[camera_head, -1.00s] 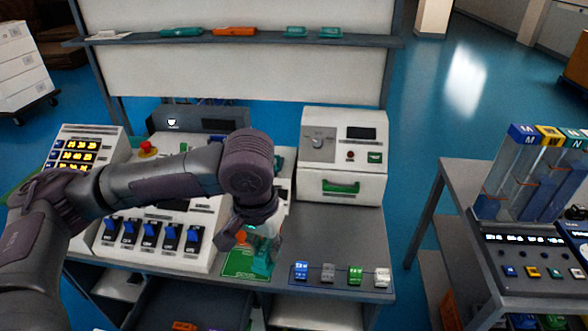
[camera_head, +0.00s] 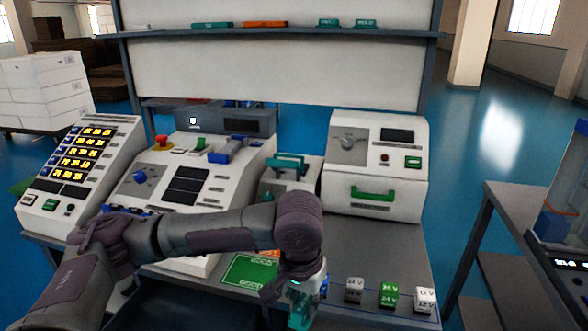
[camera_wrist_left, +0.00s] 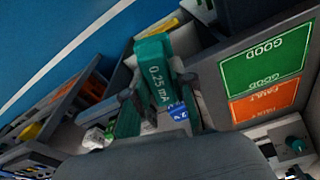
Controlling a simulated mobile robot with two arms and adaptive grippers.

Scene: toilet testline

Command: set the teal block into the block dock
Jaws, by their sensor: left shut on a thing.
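The teal block (camera_wrist_left: 156,72), marked 0.25 mA, is held between the fingers of my left gripper (camera_wrist_left: 158,104) in the left wrist view. In the head view the same teal block (camera_head: 300,316) hangs below my left gripper (camera_head: 304,288), near the bench's front edge and right of the green GOOD card. The gripper is shut on it, and the wrist hides part of the hold. I cannot make out which thing is the block dock. My right gripper is not in view.
The green GOOD card (camera_head: 248,272) and orange FAULT card (camera_wrist_left: 268,100) lie on the bench. White, green and grey voltage blocks, including the green one (camera_head: 388,295), stand to the right. A white drawer unit (camera_head: 375,170) stands behind. Grey bench top (camera_head: 385,248) is bare before it.

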